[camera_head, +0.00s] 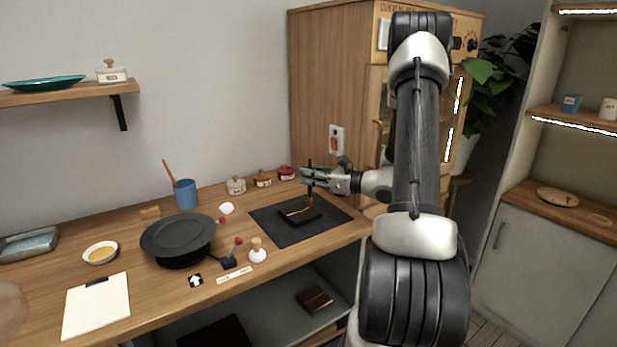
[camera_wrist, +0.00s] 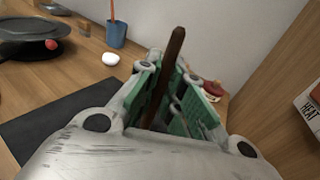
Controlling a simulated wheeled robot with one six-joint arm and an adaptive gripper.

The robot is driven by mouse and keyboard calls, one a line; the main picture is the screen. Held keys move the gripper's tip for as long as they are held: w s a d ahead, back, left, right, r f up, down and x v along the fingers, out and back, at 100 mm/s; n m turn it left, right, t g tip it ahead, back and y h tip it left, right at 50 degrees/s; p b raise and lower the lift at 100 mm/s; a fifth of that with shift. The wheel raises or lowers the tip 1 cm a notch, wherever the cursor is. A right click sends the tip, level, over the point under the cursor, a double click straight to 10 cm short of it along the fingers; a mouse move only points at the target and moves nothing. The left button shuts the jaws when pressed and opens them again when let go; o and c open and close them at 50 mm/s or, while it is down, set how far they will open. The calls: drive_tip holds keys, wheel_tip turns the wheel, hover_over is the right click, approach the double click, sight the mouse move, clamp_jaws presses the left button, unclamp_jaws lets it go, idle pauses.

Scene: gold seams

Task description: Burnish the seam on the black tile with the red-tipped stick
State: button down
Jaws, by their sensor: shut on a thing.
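My gripper (camera_head: 309,176) is shut on a dark brown stick (camera_wrist: 166,75), held roughly upright between green-padded fingers. In the head view, the stick (camera_head: 310,198) points down over the black tile (camera_head: 287,222). Its low end looks orange-brown and is too small to tell its tip colour or whether it touches. The tile lies on a dark mat (camera_head: 335,213) and bears a gold seam (camera_head: 297,212). In the wrist view the mat (camera_wrist: 55,115) shows at the left, while the tile and the stick's low end are hidden.
Small lidded pots (camera_head: 262,179) line the back. A wooden cabinet (camera_head: 330,85) rises behind.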

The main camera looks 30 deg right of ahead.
wheel_tip(320, 180, up, 8)
drive_tip(key=shift+d+f, duration=0.15)
drive_tip(key=shift+d, duration=0.25)
idle(1.1)
idle(0.4)
